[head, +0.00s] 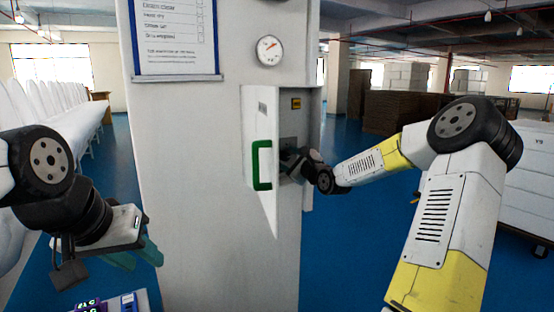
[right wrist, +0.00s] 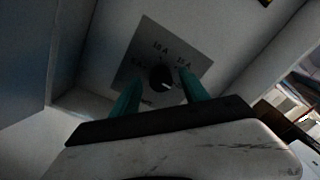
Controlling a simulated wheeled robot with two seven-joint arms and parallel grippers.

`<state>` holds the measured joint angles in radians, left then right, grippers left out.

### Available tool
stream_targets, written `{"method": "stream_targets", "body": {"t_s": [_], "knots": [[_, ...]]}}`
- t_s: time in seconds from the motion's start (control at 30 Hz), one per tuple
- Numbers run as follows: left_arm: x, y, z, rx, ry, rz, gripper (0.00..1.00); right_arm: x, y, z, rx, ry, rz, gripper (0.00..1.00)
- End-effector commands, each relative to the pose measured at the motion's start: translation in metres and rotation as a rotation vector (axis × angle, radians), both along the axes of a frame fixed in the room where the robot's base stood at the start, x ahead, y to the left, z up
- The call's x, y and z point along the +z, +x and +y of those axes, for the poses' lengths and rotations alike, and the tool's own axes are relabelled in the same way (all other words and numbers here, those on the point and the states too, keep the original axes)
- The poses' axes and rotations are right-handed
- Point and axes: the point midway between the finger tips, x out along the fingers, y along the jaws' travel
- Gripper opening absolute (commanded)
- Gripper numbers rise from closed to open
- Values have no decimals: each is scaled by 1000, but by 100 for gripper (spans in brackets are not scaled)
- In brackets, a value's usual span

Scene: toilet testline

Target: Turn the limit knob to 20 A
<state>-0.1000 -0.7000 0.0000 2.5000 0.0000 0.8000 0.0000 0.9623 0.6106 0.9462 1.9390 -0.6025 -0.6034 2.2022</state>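The limit knob (right wrist: 161,77) is a small black round knob with a light pointer mark, on a grey plate (right wrist: 150,50) with printed ampere labels, inside the cabinet. The labels are partly blurred; one above reads about 10 A and one at the upper right looks like 15 A or 25 A. My right gripper (right wrist: 158,92) has its two teal fingers apart, one on each side of the knob; I cannot tell whether they touch it. In the head view my right gripper (head: 300,165) reaches into the open cabinet. My left gripper (head: 132,257) hangs at the lower left, empty, fingers apart.
The cabinet door (head: 262,150) with a green handle (head: 261,165) stands open left of my right gripper. A gauge (head: 269,50) and a framed sheet (head: 176,40) are on the white column. Small coloured items (head: 105,304) lie at the bottom edge.

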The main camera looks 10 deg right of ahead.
Motion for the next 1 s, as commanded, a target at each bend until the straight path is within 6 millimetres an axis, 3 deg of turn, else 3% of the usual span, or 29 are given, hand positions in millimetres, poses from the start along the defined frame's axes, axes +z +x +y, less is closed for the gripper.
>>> {"method": "stream_targets", "body": {"t_s": [0.37,0.7,1.0], "knots": [[0,0,0,0,0,0,36,1,-5,-3,-2,-1,-3,53],[0,0,0,0,0,0,36,0,-54,-18,-3,-2,-1,53],[0,0,0,0,0,0,36,1,-74,-22,0,-1,-2,53]]}}
